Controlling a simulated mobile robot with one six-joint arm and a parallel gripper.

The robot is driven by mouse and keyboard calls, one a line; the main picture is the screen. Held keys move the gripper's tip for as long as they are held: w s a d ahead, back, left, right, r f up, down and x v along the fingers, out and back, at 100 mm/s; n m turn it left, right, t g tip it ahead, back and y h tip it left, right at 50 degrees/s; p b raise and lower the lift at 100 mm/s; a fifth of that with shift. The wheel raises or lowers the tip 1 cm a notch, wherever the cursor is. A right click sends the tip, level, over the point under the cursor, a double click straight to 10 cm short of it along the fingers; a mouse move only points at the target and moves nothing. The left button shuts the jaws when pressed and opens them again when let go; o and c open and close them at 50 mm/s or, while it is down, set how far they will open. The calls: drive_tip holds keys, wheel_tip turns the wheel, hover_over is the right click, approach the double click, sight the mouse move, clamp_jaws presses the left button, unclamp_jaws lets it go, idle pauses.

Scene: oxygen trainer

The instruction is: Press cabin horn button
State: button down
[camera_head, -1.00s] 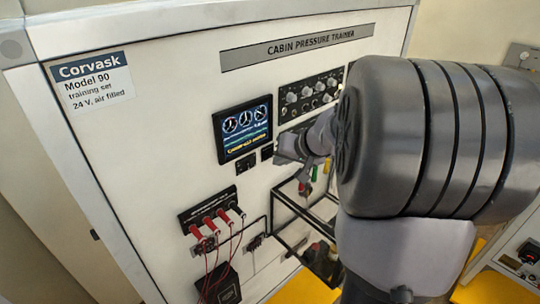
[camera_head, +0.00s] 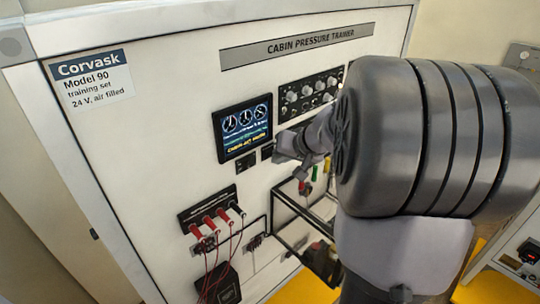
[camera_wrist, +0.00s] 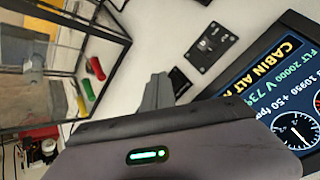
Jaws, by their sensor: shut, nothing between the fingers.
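The cabin horn button cannot be picked out for certain; no label for it is readable. Below the display sit a black plate with small switches (camera_head: 245,163), also in the wrist view (camera_wrist: 212,46), and a smaller black module (camera_head: 267,152). That module shows in the wrist view (camera_wrist: 179,81) just right of my fingertips. My gripper (camera_wrist: 155,88) is shut and empty, its fingers pointing at the panel beside the module. In the head view my gripper (camera_head: 279,154) is close to the module's right side; contact cannot be told.
The display (camera_head: 243,129) reads "CABIN ALT" with more text. A knob panel (camera_head: 310,94) lies to its upper right. A black-framed rack (camera_head: 292,212) with coloured handles is below my gripper. Red plugs with cables (camera_head: 210,222) are at lower left. Bare white panel lies left of the display.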

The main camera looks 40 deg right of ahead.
drive_tip(key=shift+w, duration=0.2)
drive_tip(key=shift+w+a, duration=0.1)
drive_tip(key=shift+w, duration=0.3)
idle(0.9)
drive_tip(key=shift+b, duration=0.4)
drive_tip(key=shift+s+b, duration=0.5)
drive_tip(key=shift+s, duration=0.3)
drive_tip(key=shift+f, duration=0.1)
drive_tip(key=shift+s+d+b, duration=0.15)
drive_tip(key=shift+s+b, duration=0.5)
drive_tip(key=shift+s, duration=0.6)
drive_tip(key=shift+s+d+b, duration=0.15)
drive_tip(key=shift+s+b, duration=0.5)
drive_tip(key=shift+s, duration=0.6)
